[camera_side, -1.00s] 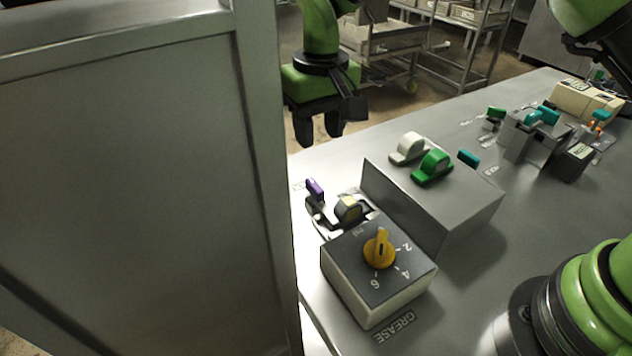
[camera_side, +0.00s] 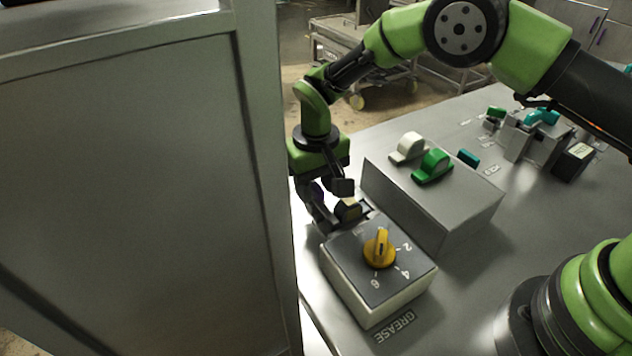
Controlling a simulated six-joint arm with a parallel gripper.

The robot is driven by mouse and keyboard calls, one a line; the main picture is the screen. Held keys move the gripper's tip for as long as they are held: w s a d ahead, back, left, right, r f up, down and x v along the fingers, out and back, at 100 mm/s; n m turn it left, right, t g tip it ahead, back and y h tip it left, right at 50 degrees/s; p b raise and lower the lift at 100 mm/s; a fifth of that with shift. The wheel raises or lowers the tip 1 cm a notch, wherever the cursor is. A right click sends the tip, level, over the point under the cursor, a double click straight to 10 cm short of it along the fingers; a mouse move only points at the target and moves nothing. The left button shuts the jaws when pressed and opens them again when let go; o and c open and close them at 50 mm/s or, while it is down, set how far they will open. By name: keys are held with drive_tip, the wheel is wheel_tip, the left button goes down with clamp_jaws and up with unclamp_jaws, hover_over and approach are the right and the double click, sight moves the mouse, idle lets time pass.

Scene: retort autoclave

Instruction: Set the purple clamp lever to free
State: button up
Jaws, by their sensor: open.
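The purple clamp lever (camera_side: 317,191) is on the bench beside the tall steel panel, mostly hidden by my gripper. Only a dark purple bit of it shows between the fingers, so its setting cannot be read. My gripper (camera_side: 316,207) points down with its jaws open, low over the lever. Whether the fingers touch it cannot be told.
The grey box with the yellow dial (camera_side: 380,249) stands close in front of the gripper. A larger grey box (camera_side: 436,205) with a white and a green knob (camera_side: 433,166) is to the right. The steel panel (camera_side: 140,190) fills the left. Teal-handled fixtures (camera_side: 540,130) stand farther back.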

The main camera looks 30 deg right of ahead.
clamp_jaws()
drive_tip(key=shift+m, duration=0.3)
drive_tip(key=m, duration=0.4)
drive_tip(key=shift+a+m, duration=0.1)
drive_tip(key=shift+m, duration=0.2)
drive_tip(key=m, duration=0.5)
drive_tip(key=shift+w, duration=0.1)
drive_tip(key=shift+r, duration=0.1)
idle(0.4)
unclamp_jaws()
